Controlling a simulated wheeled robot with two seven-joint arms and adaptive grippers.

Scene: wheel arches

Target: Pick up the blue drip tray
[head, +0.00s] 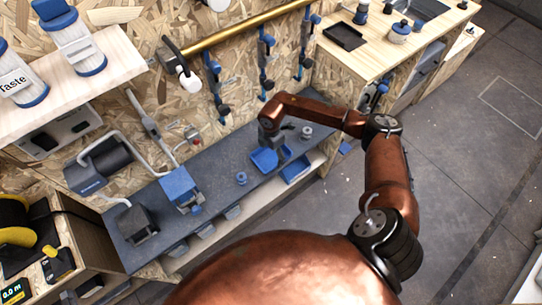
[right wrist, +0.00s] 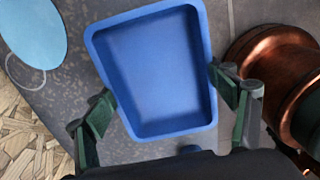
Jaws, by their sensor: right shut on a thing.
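The blue drip tray (right wrist: 155,75) is a shallow, empty rectangular tray with raised rims. In the right wrist view it sits between the two dark green fingers of my right gripper (right wrist: 162,86), which touch its opposite sides. In the head view my right gripper (head: 272,145) is over the tray (head: 262,160) at the right part of the grey bench. I cannot tell whether the tray touches the bench. The gripper hides part of it. My left gripper is not in view.
A small blue round item (head: 241,178) and a blue-topped device (head: 179,186) stand to the left on the bench (head: 218,188). Clamps (head: 266,60) hang on the wall behind.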

